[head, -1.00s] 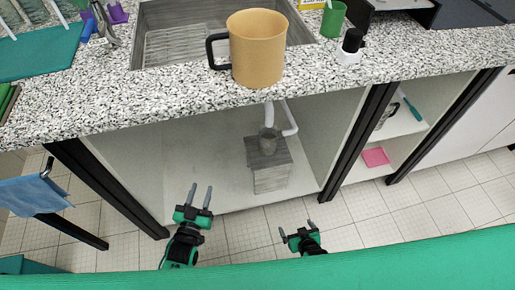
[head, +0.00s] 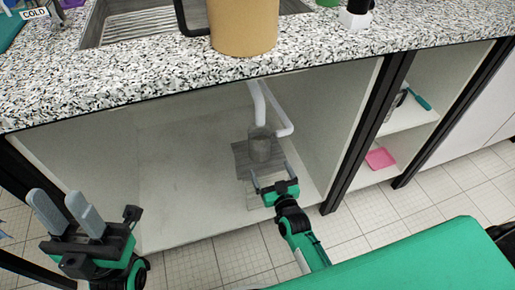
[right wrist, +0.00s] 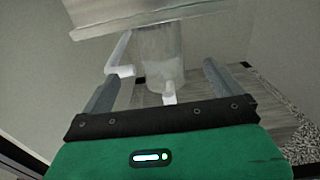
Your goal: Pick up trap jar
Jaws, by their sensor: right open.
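The trap jar (head: 260,146) is a translucent grey cylinder under the white drain pipe in the open cabinet, above a grey wood-grain block (head: 243,157). In the right wrist view the jar (right wrist: 157,50) is between the finger lines, beyond the fingertips. My right gripper (head: 270,178) is open and empty, in front of the jar and a little below it in the head view; its fingers (right wrist: 161,75) point toward the jar without visible contact. My left gripper (head: 57,202) is open and empty at the lower left, away from the jar.
The white pipe (head: 279,130) bends to the right beside the jar. The speckled counter (head: 130,90) overhangs the cabinet, with a tan mug (head: 243,25) near its edge. A black post (head: 367,140) bounds the cabinet at right. The cabinet floor left of the block is clear.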

